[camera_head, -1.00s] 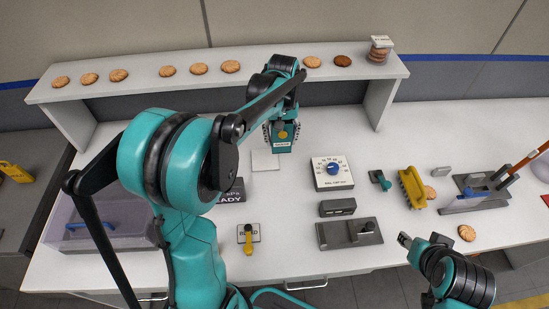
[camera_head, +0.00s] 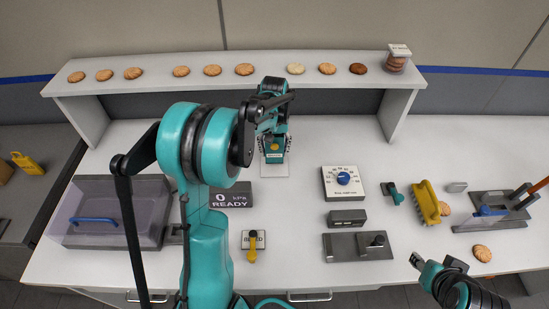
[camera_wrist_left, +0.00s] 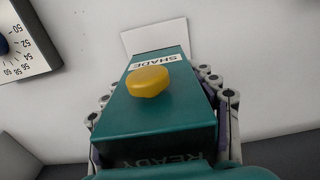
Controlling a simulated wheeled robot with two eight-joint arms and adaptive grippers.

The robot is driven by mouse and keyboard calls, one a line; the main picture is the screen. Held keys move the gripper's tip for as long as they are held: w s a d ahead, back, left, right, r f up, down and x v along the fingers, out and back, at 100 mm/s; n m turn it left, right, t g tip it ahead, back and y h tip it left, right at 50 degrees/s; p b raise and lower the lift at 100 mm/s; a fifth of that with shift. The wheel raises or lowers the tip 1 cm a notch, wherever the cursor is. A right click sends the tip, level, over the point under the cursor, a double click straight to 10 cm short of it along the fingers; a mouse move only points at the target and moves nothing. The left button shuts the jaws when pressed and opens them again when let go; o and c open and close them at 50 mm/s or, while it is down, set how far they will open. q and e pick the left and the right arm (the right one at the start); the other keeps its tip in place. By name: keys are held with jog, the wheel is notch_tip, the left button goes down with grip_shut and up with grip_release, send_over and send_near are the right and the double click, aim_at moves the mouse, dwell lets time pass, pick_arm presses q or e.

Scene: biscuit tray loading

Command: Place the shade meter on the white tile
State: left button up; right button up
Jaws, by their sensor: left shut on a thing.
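The shade meter (camera_head: 274,157) is a teal box with a yellow button and a "SHADE" label. My left gripper (camera_head: 273,143) is shut on it, with fingers along both sides. In the left wrist view the meter (camera_wrist_left: 158,109) fills the middle between the fingers of the left gripper (camera_wrist_left: 160,105). The white tile (camera_head: 275,171) lies flat on the table beneath the meter's front end in the head view; part of it also shows beyond the meter in the wrist view (camera_wrist_left: 155,36). Whether the meter touches the tile, I cannot tell. My right gripper (camera_head: 416,260) is at the lower right, away from these.
A dial box (camera_head: 342,183) stands right of the tile. A "READY" display (camera_head: 231,196) is at lower left of it. A shelf (camera_head: 220,84) with several biscuits runs behind. The table around the tile is mostly clear.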

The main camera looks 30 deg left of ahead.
aim_at(274, 157)
pick_arm(q)
jog(key=shift+f+b, duration=0.55)
jog(key=shift+f, duration=1.35)
jog(key=shift+f, duration=0.1)
jog(key=o, duration=1.5)
